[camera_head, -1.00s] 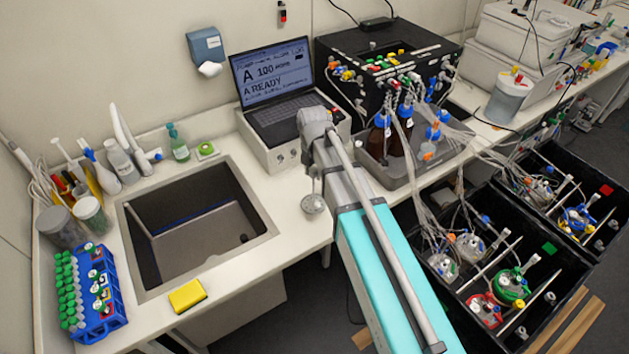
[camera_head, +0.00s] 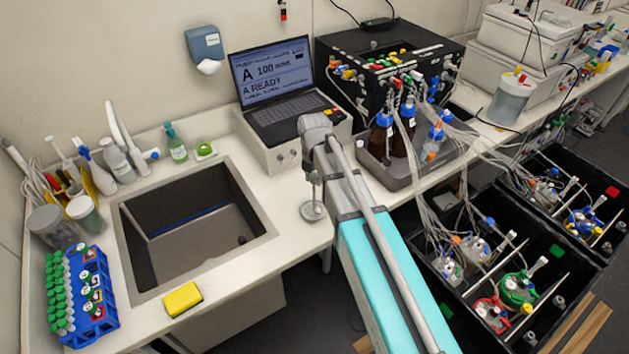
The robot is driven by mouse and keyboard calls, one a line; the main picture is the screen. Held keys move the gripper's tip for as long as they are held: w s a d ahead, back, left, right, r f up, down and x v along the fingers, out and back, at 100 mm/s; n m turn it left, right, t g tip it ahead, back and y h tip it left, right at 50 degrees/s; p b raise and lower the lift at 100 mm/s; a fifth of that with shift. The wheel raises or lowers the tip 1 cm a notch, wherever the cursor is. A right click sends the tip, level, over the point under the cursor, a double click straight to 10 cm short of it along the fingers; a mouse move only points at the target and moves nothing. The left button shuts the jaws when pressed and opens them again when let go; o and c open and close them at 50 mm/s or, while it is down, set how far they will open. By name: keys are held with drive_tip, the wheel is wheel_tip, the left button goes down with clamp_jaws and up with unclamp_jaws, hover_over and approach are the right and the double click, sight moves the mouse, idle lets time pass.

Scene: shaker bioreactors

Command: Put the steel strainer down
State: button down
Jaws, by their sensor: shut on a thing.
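The steel strainer (camera_head: 313,211) is a small round metal piece with a thin upright stem. It is just right of the sink, over the front part of the white counter, beside my arm. My gripper (camera_head: 314,178) shows only in small part at the top of the stem, below my grey arm joint. It is shut on the strainer. The fingers are mostly hidden by my arm. I cannot tell whether the strainer's round part touches the counter or hangs just above it.
The sink (camera_head: 190,235) is open to the left, with a yellow sponge (camera_head: 183,299) on its front rim. A laptop (camera_head: 275,85) on a white box stands behind. A grey tray (camera_head: 400,178) with bottles is to the right. Bare counter (camera_head: 285,205) lies between sink and strainer.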

drive_tip(key=shift+f, duration=0.1)
drive_tip(key=shift+c, duration=1.8)
unclamp_jaws()
wheel_tip(320, 180, up, 12)
drive_tip(key=p, duration=1.2)
